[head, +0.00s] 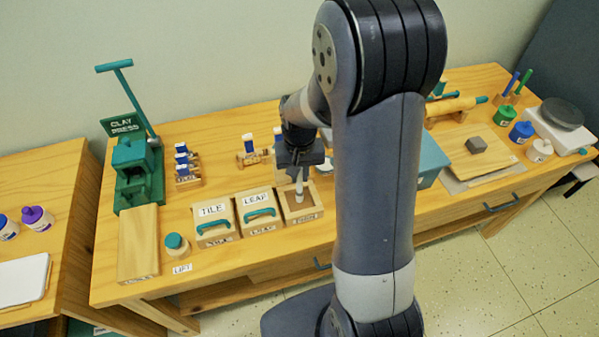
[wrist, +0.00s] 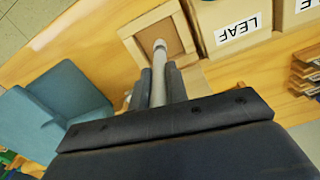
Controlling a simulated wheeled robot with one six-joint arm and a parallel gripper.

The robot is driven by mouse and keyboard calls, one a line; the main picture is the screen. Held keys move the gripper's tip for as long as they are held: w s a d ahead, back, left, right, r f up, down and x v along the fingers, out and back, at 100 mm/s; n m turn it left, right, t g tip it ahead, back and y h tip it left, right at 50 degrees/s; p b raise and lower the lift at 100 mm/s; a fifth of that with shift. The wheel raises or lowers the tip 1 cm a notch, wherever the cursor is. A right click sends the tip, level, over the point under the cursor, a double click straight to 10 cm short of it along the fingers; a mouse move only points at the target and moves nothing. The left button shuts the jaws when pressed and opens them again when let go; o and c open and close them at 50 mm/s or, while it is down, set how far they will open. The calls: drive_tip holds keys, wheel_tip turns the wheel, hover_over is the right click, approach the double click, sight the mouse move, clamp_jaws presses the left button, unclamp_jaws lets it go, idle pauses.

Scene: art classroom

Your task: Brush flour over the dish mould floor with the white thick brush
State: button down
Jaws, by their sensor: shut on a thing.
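My gripper (head: 299,160) is shut on a white thick brush (head: 299,187) that hangs down from it over the dish mould. In the wrist view the brush (wrist: 158,75) runs between the fingers of my gripper (wrist: 163,85), with its tip over the mould. The dish mould (head: 318,212) is an open, square wooden box with a brown floor, right of the leaf mould; it also shows in the wrist view (wrist: 133,30). The brush tip is at or just above the mould floor; I cannot tell if it touches. Flour cannot be made out on the floor.
Lidded boxes marked TILE (head: 215,222) and LEAF (head: 257,213) stand left of the mould. A green clay press (head: 138,165) is farther left. A teal box (head: 430,160) stands to the right, partly behind my arm. The wooden bench front (head: 215,262) is mostly clear.

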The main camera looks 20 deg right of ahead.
drive_tip(key=shift+f+b, duration=0.55)
drive_tip(key=shift+f, duration=0.1)
idle(0.8)
drive_tip(key=shift+a+r, duration=0.1)
drive_tip(key=shift+a, duration=0.65)
idle(0.4)
drive_tip(key=shift+d, duration=0.25)
